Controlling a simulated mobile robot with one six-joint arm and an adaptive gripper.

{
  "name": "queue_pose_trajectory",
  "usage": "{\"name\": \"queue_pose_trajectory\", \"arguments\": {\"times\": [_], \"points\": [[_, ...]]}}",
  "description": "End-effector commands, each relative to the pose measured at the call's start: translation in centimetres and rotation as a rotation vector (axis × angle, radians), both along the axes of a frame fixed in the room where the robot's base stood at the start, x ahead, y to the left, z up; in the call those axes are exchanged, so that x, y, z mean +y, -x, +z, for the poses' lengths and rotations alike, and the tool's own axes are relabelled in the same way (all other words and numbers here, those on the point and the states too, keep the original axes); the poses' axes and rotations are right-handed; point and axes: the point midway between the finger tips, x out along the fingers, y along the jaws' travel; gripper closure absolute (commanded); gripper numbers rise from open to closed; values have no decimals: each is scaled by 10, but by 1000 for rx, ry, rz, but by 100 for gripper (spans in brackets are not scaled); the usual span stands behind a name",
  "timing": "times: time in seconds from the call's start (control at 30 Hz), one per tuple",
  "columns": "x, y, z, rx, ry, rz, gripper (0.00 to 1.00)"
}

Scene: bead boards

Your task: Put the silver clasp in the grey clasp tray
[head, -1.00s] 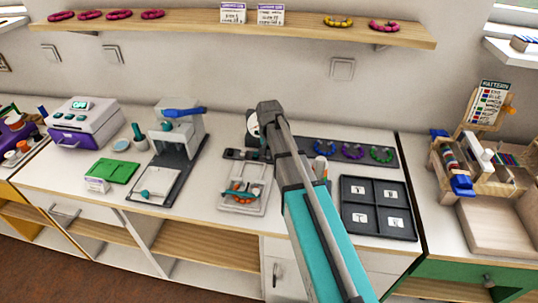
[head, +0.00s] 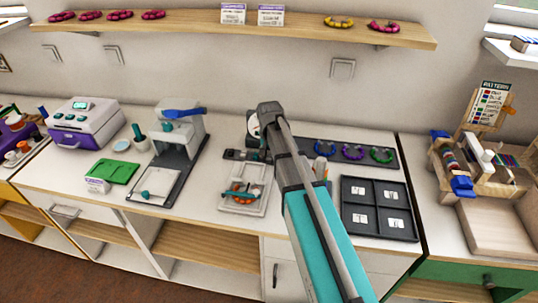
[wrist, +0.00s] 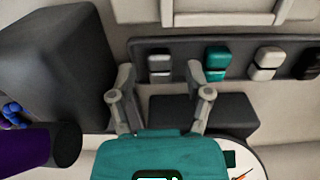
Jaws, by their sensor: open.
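My gripper (wrist: 160,78) is open in the wrist view, its two fingers apart with nothing between them. Beyond the fingertips a dark grey strip tray (wrist: 300,42) holds a row of two-part clasps. A silver-grey clasp with a dark middle (wrist: 160,64) is at its left, between the fingertips in the picture. A teal clasp (wrist: 216,60), a pale clasp (wrist: 267,62) and a dark clasp (wrist: 308,64) follow to the right. Contact cannot be told. In the head view the strip tray (head: 236,154) is partly behind my arm, and my fingers are hidden.
A dark four-compartment tray (head: 378,207) with white cards lies right of my arm. A white board with an orange ring (head: 243,190) lies in front of the strip. A dark block (wrist: 55,70) and a purple cylinder (wrist: 28,150) are close on the left in the wrist view.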

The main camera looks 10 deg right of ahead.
Motion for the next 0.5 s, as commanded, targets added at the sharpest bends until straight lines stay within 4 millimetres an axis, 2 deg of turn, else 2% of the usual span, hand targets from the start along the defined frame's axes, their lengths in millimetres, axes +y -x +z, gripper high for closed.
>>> {"name": "queue_pose_trajectory", "arguments": {"times": [0.5], "points": [[0, 0, 38, 0, 0, -1, 36]]}}
